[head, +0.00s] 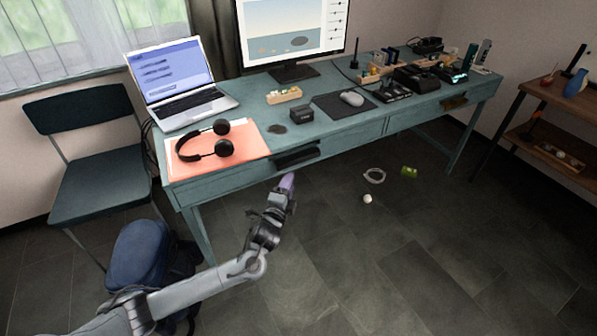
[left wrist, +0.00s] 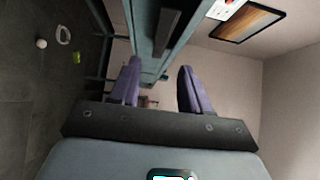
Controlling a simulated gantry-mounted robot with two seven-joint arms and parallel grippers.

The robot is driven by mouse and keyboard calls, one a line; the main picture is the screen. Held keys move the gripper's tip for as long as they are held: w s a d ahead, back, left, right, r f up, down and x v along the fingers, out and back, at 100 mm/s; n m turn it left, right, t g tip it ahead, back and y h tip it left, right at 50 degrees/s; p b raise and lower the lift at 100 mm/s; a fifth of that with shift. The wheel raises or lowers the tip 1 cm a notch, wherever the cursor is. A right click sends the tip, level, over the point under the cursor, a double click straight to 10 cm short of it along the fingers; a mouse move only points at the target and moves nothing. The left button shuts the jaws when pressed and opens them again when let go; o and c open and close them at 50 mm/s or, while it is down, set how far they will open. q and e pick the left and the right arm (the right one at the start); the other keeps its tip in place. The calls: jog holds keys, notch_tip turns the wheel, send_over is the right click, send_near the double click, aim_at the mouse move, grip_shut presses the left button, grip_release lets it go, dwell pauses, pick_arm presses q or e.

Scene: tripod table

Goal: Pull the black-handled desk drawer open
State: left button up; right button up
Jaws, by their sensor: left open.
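The teal desk (head: 345,128) has two front drawers. The left drawer's black handle (head: 297,157) is a dark bar on its front, and the drawer looks flush with the desk. In the left wrist view the black handle (left wrist: 167,35) lies beyond the fingers. My left gripper (head: 287,182) is just below and in front of that handle, seemingly apart from it. Its purple fingers, also in the left wrist view (left wrist: 159,75), are open with nothing between them. My right gripper is not in view.
A laptop (head: 185,95), headphones (head: 210,145) and a monitor (head: 292,35) stand on the desk. A chair (head: 85,115) and blue backpack (head: 150,255) are at left. Small items, including a white ball (head: 367,199), lie on the floor.

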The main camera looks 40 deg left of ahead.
aim_at(299, 162)
pick_arm(q)
jog(key=b+x, duration=0.4)
jog(key=x, duration=0.5)
jog(key=shift+w+a+b, duration=0.1)
jog(key=shift+w+b, duration=0.2)
jog(key=shift+b, duration=0.1)
jog(key=shift+w+a, duration=0.15)
jog(key=shift+w, duration=0.25)
grip_shut()
